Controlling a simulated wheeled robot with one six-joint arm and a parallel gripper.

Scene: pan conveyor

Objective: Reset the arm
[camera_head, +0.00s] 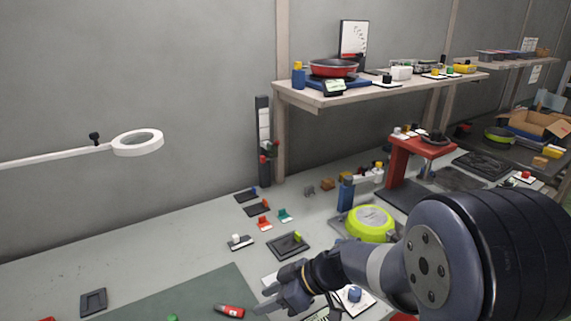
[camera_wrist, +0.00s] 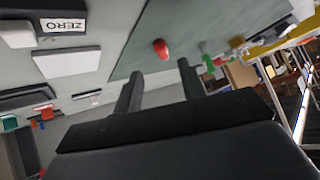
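My gripper (camera_head: 270,304) is low in the head view, at the end of my dark arm, above the bench near the edge of the green mat (camera_head: 190,293). In the wrist view my gripper (camera_wrist: 160,82) shows two dark fingers spread apart with nothing between them, so it is open and empty. A red object (camera_head: 229,311) lies on the mat just left of the gripper in the head view. It appears beyond the fingertips in the wrist view (camera_wrist: 161,48), apart from them. My arm hides part of the bench on the right.
A lime-green round pan (camera_head: 370,223) and a red stand (camera_head: 412,152) are near my arm. A shelf (camera_head: 400,92) holds a red pan (camera_head: 333,68). A white ring lamp (camera_head: 138,142) reaches in from the left. The bench's left middle is mostly clear.

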